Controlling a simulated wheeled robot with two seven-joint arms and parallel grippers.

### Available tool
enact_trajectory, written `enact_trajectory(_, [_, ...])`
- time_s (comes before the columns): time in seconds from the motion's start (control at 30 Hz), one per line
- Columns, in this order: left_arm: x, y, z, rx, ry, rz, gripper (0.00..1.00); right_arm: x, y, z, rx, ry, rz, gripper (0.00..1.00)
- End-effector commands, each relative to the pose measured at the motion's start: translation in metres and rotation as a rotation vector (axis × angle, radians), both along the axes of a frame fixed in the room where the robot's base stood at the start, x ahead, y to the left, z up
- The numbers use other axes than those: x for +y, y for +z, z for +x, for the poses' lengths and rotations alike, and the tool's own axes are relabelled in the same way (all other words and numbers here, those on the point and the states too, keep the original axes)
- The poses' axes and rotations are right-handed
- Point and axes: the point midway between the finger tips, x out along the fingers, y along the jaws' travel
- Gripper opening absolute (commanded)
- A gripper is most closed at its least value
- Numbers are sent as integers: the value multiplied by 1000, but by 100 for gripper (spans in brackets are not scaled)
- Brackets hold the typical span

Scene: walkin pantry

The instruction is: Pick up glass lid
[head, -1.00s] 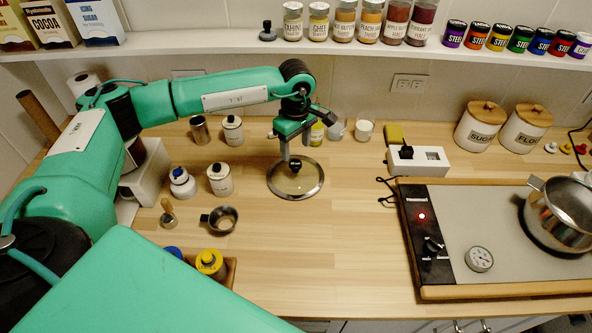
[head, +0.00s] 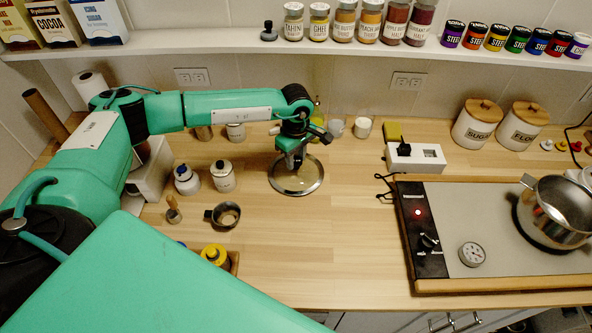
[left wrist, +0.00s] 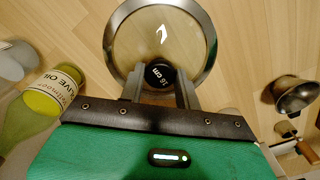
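The glass lid (head: 297,184) lies flat on the wooden counter, a clear disc with a metal rim and a dark knob. In the head view my left gripper (head: 292,160) is low over the lid and hides most of its knob. In the left wrist view the lid (left wrist: 160,30) is ahead of the gripper (left wrist: 160,80). Its black knob (left wrist: 160,74), marked 16 cm, sits between the two fingertips, with a finger on each side. The fingers look open around it; firm contact is not visible. My right gripper is not in view.
An olive oil bottle (left wrist: 42,105) stands close beside the gripper. White jars (head: 222,177) and a small metal pan (head: 226,216) are left of the lid. A hob (head: 480,225) with a pot (head: 556,212) is at right. The counter in front of the lid is clear.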

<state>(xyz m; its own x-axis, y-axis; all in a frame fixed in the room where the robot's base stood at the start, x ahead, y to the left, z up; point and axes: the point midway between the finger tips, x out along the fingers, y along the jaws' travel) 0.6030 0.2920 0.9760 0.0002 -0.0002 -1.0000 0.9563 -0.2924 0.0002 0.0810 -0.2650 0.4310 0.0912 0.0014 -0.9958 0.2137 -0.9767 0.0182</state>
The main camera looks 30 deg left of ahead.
Motion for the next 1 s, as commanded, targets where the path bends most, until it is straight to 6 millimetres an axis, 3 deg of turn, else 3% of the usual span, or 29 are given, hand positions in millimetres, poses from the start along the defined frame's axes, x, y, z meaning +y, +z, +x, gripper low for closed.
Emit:
enact_trajectory(0.03, [0,0,0,0,0,0,19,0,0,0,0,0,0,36])
enact_trajectory(0.13, [0,0,0,0,0,0,0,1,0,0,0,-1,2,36])
enact_trajectory(0.47, [0,2,0,-1,0,0,0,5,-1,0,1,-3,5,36])
enact_trajectory(0.67, [0,14,1,-4,0,-1,0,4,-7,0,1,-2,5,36])
enact_trajectory(0.83, [0,44,2,-6,1,-1,0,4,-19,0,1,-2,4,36])
enact_trajectory(1.0, [0,92,1,-9,-2,-1,0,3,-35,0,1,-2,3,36])
